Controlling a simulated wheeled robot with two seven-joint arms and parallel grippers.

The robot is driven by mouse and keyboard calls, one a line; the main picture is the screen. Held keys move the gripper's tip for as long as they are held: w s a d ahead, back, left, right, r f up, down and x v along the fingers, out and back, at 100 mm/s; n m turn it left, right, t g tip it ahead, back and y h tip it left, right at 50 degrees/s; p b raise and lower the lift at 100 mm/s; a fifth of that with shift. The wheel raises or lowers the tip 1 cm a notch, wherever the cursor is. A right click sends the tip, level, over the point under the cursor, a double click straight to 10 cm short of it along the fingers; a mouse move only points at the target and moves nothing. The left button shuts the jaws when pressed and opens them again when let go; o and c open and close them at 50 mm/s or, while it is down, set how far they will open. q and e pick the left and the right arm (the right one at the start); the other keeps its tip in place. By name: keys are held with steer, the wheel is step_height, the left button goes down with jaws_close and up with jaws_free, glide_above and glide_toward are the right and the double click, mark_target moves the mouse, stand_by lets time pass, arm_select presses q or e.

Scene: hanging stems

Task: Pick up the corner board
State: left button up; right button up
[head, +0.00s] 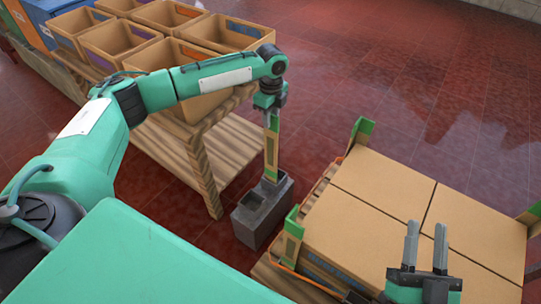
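A corner board (271,152), a tan strip with green near its ends, stands upright with its lower end at the far hollow of a grey concrete block (252,227). My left gripper (269,113) points down at the board's top end. Its fingers are small and overlap the board, so I cannot tell whether they are closed on it. My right gripper (426,246) is open and empty, its two fingers apart, in front of the boxes at lower right.
Large cardboard boxes (385,185) sit on a pallet at right, with other green-and-tan corner boards (291,240) at its corners. A wooden table (205,150) holding several tan bins (115,42) stands at upper left. The red tiled floor (400,75) is clear behind the pallet.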

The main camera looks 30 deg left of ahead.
arm_select(q)
steer(key=shift+f, duration=0.15)
steer(key=shift+c, duration=0.4)
jaws_close()
